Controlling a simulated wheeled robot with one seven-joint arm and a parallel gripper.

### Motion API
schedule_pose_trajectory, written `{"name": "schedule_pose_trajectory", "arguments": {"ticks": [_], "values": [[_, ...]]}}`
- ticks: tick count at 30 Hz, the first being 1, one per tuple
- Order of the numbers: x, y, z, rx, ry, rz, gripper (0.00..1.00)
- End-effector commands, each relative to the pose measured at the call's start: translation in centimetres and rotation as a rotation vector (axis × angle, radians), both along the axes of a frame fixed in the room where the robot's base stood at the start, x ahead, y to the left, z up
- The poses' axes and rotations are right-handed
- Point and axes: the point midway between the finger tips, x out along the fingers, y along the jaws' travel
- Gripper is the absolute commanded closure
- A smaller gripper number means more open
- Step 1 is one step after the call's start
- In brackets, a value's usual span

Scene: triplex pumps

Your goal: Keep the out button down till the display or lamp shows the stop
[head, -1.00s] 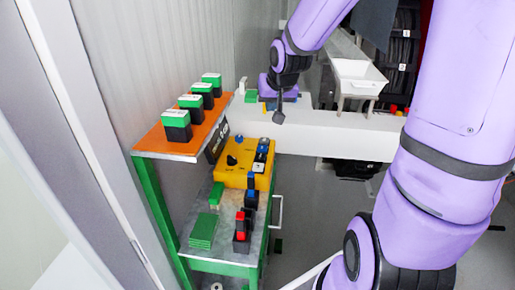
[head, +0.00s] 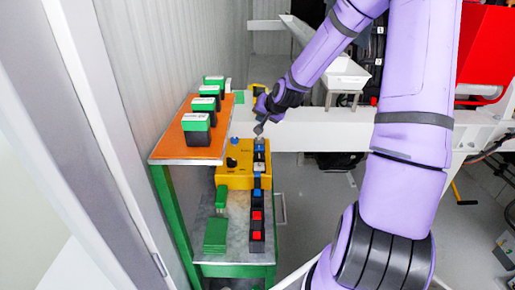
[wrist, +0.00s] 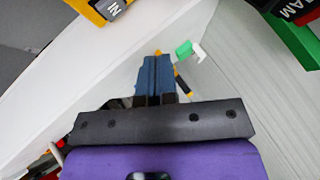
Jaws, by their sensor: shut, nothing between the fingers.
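The yellow control box (head: 228,178) stands on the cart in the head view, with a dark knob (head: 232,162) and a blue button (head: 234,140). Blue and pale buttons sit along its right side. Its corner shows in the wrist view (wrist: 91,10) beside a block lettered "IN" (wrist: 112,9). I cannot read which button is the out button, nor any display or lamp state. My gripper (head: 258,130) is at the far right end of the box, near a grey-topped button (head: 259,140); contact cannot be told. Its blue fingers (wrist: 154,74) are shut and empty.
An orange shelf (head: 182,152) with several green-topped black blocks (head: 196,129) is left of the box. Red-topped blocks (head: 257,216) and a green stack (head: 215,235) lie nearer on the cart. A white beam (head: 345,138) runs behind. A wall closes the left side.

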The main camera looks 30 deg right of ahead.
Motion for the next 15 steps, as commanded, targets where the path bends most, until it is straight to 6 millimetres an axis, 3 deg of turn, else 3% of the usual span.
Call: {"name": "schedule_pose_trajectory", "arguments": {"ticks": [15], "values": [[0.0,0.1,-1.0,0.001,0.001,0.002,1.00]]}}
